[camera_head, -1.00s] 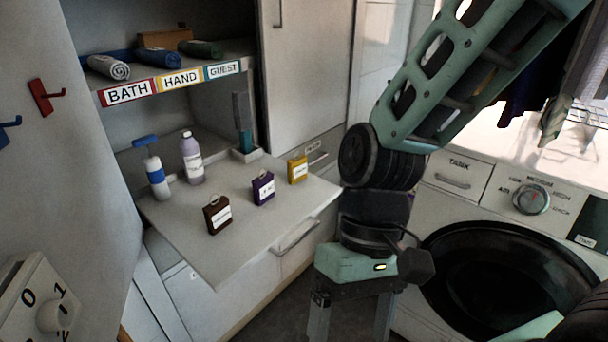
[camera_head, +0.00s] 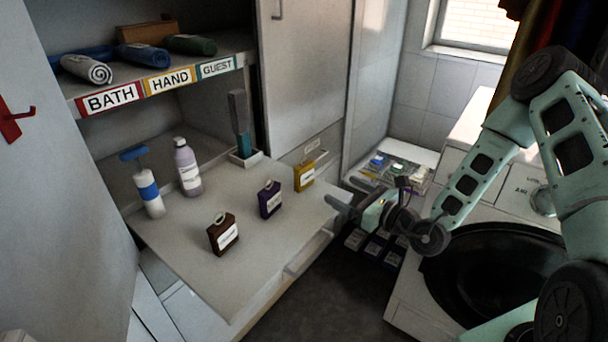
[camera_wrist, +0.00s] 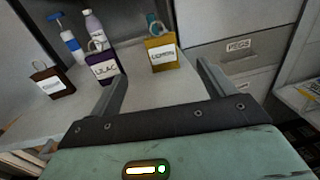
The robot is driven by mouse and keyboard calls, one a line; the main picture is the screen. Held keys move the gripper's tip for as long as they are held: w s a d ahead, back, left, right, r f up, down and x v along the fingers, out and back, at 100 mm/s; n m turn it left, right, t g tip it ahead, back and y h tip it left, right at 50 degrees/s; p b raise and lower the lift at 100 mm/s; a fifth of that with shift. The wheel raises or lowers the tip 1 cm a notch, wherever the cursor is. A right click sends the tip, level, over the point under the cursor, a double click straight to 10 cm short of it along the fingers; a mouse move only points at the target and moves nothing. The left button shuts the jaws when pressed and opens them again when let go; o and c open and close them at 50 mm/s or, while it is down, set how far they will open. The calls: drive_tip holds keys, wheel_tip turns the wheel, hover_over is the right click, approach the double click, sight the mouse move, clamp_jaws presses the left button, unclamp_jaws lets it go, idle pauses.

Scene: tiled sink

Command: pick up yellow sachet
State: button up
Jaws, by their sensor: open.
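The yellow sachet (camera_head: 304,176) stands upright at the right edge area of the pale pull-out shelf (camera_head: 205,275). Its white label reads LEMON, and a ring handle sits on top. In the wrist view the yellow sachet (camera_wrist: 154,43) appears ahead between my two fingers, closer to the viewer's centre than the other sachets. My gripper (camera_head: 343,200) is open and empty, just right of the shelf edge, with its fingers pointing toward the shelf. There is a gap between the fingers and the sachet.
A purple LILAC sachet (camera_head: 270,200) and a brown sachet (camera_head: 223,236) stand left of the yellow one. A lilac bottle (camera_head: 187,168), a blue-white pump bottle (camera_head: 148,189) and a brush in a holder (camera_head: 243,155) stand behind.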

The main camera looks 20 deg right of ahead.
sight(307, 172)
drive_tip(key=p+x, duration=0.2)
drive_tip(key=x, duration=0.8)
drive_tip(key=shift+r, duration=0.1)
drive_tip(key=shift+f+p+x, duration=0.2)
drive_tip(key=shift+p+x, duration=0.15)
drive_tip(key=shift+x, duration=1.2)
drive_tip(key=shift+f+p+x, duration=0.15)
drive_tip(key=shift+p+x, duration=0.2)
drive_tip(key=shift+x, duration=1.25)
drive_tip(key=c, duration=1.1)
